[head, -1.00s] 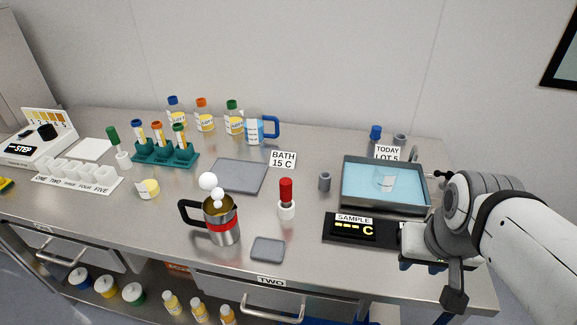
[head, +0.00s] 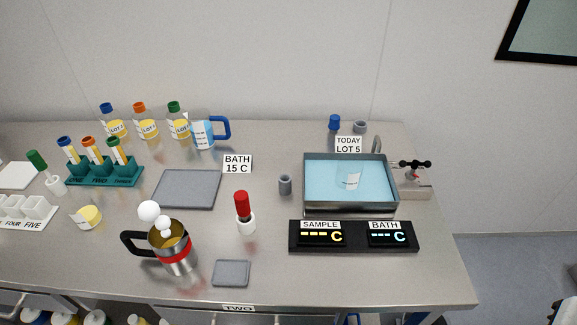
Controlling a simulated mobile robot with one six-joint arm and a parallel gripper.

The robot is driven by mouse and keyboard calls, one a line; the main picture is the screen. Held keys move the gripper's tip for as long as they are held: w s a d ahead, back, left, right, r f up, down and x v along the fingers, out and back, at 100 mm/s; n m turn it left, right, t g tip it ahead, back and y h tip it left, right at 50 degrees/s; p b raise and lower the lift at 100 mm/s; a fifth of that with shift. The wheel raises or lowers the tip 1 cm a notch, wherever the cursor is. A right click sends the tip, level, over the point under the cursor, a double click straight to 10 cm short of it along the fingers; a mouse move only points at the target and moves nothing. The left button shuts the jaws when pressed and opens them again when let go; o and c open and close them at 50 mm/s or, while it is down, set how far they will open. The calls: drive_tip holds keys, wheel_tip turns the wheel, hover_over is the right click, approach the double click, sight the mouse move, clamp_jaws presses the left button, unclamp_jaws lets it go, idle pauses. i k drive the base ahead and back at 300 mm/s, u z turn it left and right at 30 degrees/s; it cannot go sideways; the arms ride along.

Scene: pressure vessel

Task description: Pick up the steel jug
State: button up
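The steel jug (head: 178,262) stands upright near the front edge of the steel bench, left of centre. It has a red band around it and a black handle on its left side.
A small grey pad (head: 231,273) lies right of the jug, and a red-topped white bottle (head: 246,222) stands behind the pad. A larger grey mat (head: 187,188) lies behind. The water bath (head: 350,180) and black display (head: 353,237) are at right.

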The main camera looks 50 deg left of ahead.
sight(177, 252)
drive_tip(key=z, duration=0.2)
drive_tip(key=k, duration=2.8)
drive_tip(key=u, duration=2.05)
drive_tip(key=i, duration=1.45)
drive_tip(key=u, duration=0.05)
